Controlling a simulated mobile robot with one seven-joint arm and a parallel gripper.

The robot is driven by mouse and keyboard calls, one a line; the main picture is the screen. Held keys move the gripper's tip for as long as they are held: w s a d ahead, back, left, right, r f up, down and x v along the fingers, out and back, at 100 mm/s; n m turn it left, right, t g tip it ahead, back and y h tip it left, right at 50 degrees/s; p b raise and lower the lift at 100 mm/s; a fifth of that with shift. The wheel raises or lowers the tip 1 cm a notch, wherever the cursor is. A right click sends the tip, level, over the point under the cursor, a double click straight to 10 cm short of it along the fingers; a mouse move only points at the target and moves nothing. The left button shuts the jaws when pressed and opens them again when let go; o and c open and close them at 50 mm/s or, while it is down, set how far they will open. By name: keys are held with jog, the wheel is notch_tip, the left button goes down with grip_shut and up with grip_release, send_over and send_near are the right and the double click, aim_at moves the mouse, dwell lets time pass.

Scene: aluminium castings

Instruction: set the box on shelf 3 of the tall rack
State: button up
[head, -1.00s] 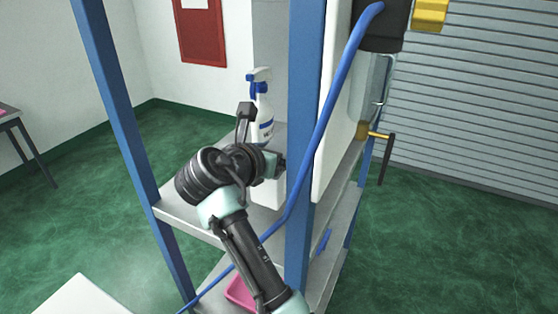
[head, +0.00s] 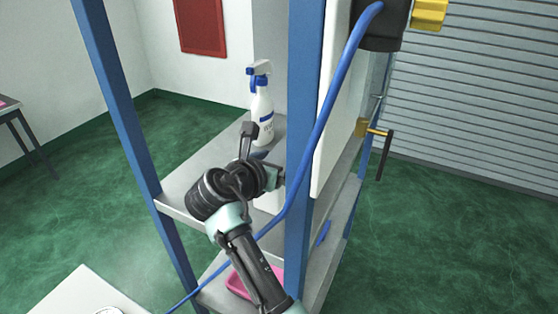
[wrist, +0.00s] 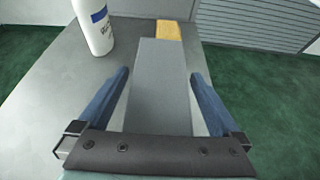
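A grey box (wrist: 160,92) lies between the two blue fingers of my gripper (wrist: 161,72) in the wrist view. The fingertips are close to its sides, with narrow pale strips beside it lower down. I cannot tell whether they press on it. In the head view my gripper (head: 264,170) is over a middle shelf (head: 192,185) of the rack with blue posts (head: 118,105). My arm hides most of what is under it there. I cannot tell whether the box touches the shelf.
A white spray bottle (head: 262,112) with a blue trigger stands behind my gripper, also in the wrist view (wrist: 97,28). A yellow block (wrist: 168,30) is past the box's far end. A blue hose (head: 325,120) runs in front of the rack. A pink tray (head: 243,283) sits on a lower shelf.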

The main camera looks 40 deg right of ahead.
jog(key=shift+r, duration=0.1)
jog(key=b+v, duration=0.3)
jog(key=v, duration=0.9)
jog(key=shift+b, duration=0.3)
jog(key=shift+w+r, duration=0.15)
jog(key=w+a+r+m+t+y, duration=0.2)
jog(key=a+r+m+t+y, duration=0.1)
jog(key=a+r+m+t, duration=0.5)
jog(key=w+a+r+m+t+y, duration=0.25)
jog(key=a+r+t, duration=0.25)
jog(key=a+r, duration=0.4)
jog(key=s+a+r+m+t+y, duration=0.3)
jog(key=s+a+r+m+t, duration=0.1)
jog(key=s+r+m, duration=0.2)
jog(key=s+a+r+m+t+y, duration=0.3)
jog(key=s+r+m+t, duration=0.2)
jog(key=s+r, duration=0.3)
jog(key=shift+s+a+r+m+y, duration=0.15)
jog(key=shift+a+r+m+y, duration=0.25)
jog(key=shift+r+m, duration=0.3)
